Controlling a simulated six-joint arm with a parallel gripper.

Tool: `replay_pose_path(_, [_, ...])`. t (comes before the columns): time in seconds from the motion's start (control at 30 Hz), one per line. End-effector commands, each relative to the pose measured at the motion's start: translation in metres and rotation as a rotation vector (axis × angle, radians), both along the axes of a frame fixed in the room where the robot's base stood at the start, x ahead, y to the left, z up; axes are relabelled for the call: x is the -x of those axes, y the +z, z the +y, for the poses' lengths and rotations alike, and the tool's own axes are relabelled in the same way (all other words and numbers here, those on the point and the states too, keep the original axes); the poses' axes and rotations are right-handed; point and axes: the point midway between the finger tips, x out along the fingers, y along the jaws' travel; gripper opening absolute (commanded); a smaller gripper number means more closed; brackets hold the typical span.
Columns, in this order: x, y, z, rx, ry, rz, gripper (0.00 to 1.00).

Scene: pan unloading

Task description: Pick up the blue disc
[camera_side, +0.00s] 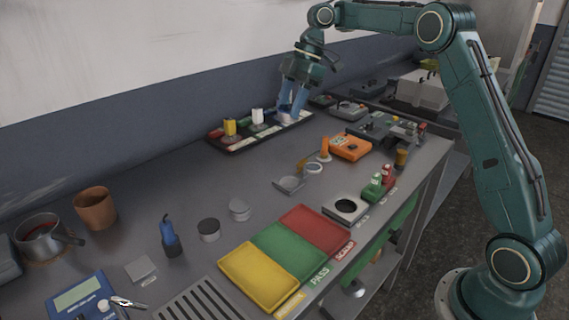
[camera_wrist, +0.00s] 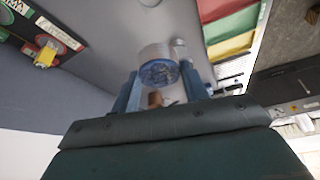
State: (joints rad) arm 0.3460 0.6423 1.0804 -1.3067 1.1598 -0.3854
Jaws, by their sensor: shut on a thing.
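My gripper (camera_side: 290,111) hangs over the right end of the black tray (camera_side: 243,143) at the back of the bench. In the wrist view my gripper (camera_wrist: 158,84) is shut on a short round piece with a pale side and a mottled blue face, the blue disc (camera_wrist: 158,73). The disc sits between the two fingertips. In the side view the fingers largely hide it, and only a pale bit shows (camera_side: 284,113). I cannot tell from the side view how far it is above the tray.
A yellow cylinder (camera_side: 230,127) and a white cylinder (camera_side: 257,116) stand on the black tray. An orange box (camera_side: 350,148) and grey devices lie to the right. Red (camera_side: 316,229), green (camera_side: 288,250) and yellow (camera_side: 258,277) trays lie along the front edge. The mid-bench has free room.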

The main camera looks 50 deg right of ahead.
Motion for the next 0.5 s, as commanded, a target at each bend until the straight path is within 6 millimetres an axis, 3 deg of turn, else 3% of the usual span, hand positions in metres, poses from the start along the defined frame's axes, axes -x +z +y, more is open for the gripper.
replay_pose_path(0.5, [0.0010,0.0079,-0.0013,0.005,0.000,0.000,0.21])
